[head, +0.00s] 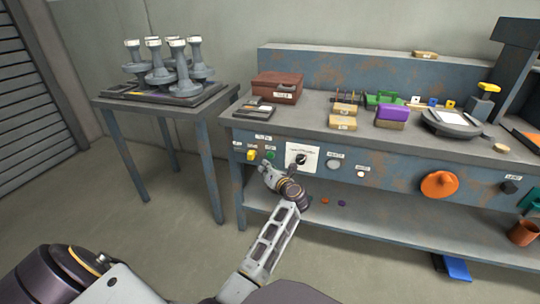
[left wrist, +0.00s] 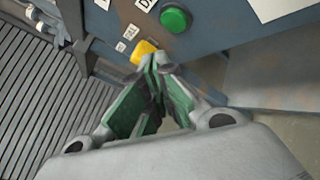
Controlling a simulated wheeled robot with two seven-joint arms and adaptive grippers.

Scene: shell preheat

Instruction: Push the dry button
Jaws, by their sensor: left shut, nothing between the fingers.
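A round green button (head: 270,155) is on the front panel of the workbench. In the left wrist view the green button (left wrist: 174,19) has a label (left wrist: 146,7) beside it that seems to begin with "D", the rest cut off. A yellow button (head: 251,156) is to its left, and the yellow button shows in the left wrist view (left wrist: 146,48) just beyond my fingertips. My left gripper (head: 264,168) is shut and empty, close to the panel just below these buttons. In the left wrist view, its fingertips (left wrist: 153,62) overlap the yellow button's edge; I cannot tell whether they touch. My right gripper is out of view.
The panel also carries a dark knob on a white plate (head: 302,158), a grey round control (head: 333,164) and an orange knob (head: 439,184). A brown box (head: 277,87) and a purple block (head: 392,117) stand on the bench. A side table (head: 190,107) bears several grey stands.

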